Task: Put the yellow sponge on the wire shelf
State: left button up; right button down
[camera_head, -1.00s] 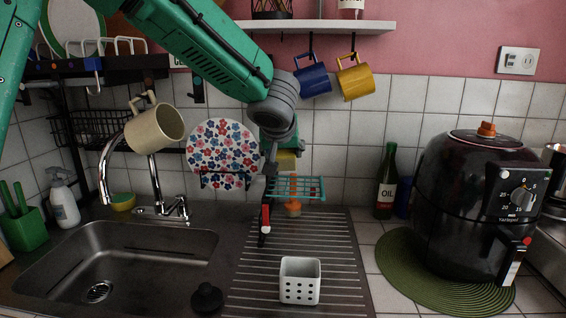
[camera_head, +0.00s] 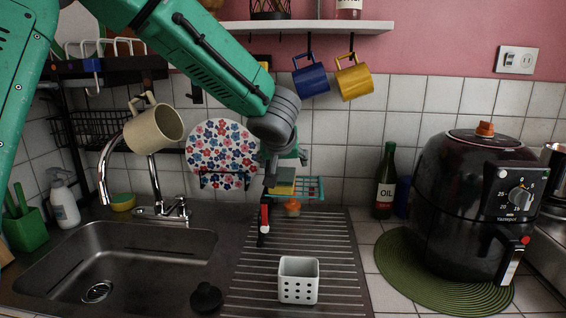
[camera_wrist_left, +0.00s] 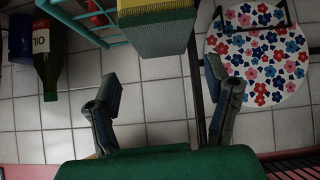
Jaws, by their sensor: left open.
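The yellow sponge (camera_head: 283,186), with a grey-green scouring side, is at the left end of the teal wire shelf (camera_head: 312,190) and appears to rest on it. In the left wrist view the sponge (camera_wrist_left: 158,32) shows at the top edge, close to the wire shelf (camera_wrist_left: 76,24). My left gripper (camera_head: 282,164) is just above the sponge in the head view. In the wrist view its two fingers (camera_wrist_left: 163,78) are spread wide, with empty space between them and the sponge beyond their tips. My right gripper is out of view.
A sink (camera_head: 120,262) lies left, with a tap (camera_head: 105,165) and a yellow-green item (camera_head: 122,202) behind it. A white perforated holder (camera_head: 299,281) stands on the drainboard. An oil bottle (camera_head: 386,181) and air fryer (camera_head: 470,205) stand right. Mugs (camera_head: 311,75) hang above.

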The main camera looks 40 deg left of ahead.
pick_arm(q)
jog(key=shift+d+r, duration=0.1)
jog(key=shift+r, duration=0.15)
jog(key=p+v, duration=0.3)
jog(key=v, duration=0.8)
jog(key=shift+s+r+p, duration=0.2)
jog(key=shift+s+p, duration=0.1)
jog(key=shift+d+f, duration=0.1)
jog(key=shift+d, duration=0.05)
